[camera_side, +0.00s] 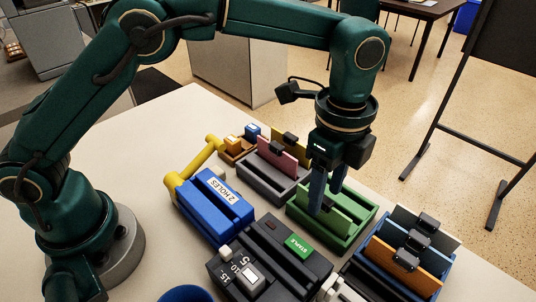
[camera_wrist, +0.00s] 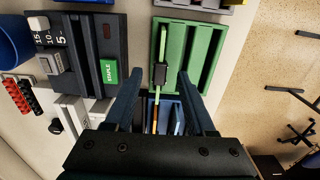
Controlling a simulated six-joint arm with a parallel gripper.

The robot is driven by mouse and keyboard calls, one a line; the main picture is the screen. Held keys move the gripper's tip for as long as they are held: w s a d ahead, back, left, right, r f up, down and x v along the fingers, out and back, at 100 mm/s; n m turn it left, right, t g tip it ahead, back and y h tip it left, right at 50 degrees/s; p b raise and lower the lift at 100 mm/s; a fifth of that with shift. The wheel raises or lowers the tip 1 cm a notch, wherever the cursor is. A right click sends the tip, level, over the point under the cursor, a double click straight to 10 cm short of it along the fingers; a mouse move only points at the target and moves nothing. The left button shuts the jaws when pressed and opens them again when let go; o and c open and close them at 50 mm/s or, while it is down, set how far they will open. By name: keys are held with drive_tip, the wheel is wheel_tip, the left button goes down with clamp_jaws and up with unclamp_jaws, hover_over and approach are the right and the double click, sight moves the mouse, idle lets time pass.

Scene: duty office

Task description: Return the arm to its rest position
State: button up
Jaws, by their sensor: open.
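My gripper (camera_side: 325,202) points down over the green slotted tray (camera_side: 352,236), its two dark blue fingers apart. A green card (camera_side: 343,203) stands in this tray. In the wrist view, the fingertips (camera_wrist: 160,75) lie on either side of the card's black clip (camera_wrist: 159,74), seen from above, with the green tray (camera_wrist: 205,55) beyond. Nothing is held between the fingers. I cannot tell how much height separates the fingertips from the card. My arm reaches over the table from the left.
Close by stand a blue hole punch (camera_side: 214,207) with a yellow handle, a grey tray (camera_side: 262,178) with a pink card, a dark stapler unit (camera_side: 270,262) and a blue tray (camera_side: 385,262) with several clipped cards. Open table (camera_side: 135,150) lies at back left. A board stand (camera_side: 440,130) is beyond.

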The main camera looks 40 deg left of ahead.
drive_tip(key=shift+r, duration=3.05)
drive_tip(key=s+a+r+n+t, duration=0.35)
drive_tip(key=a+r+n, duration=0.25)
drive_tip(key=a+r, duration=0.6)
drive_tip(key=s+a+f+n+t, duration=0.2)
drive_tip(key=s+a+f+n, duration=0.4)
drive_tip(key=s+f+n, duration=0.4)
drive_tip(key=shift+s+a+f+n, duration=0.15)
drive_tip(key=shift+s+a+n, duration=0.1)
drive_tip(key=shift+n, duration=0.75)
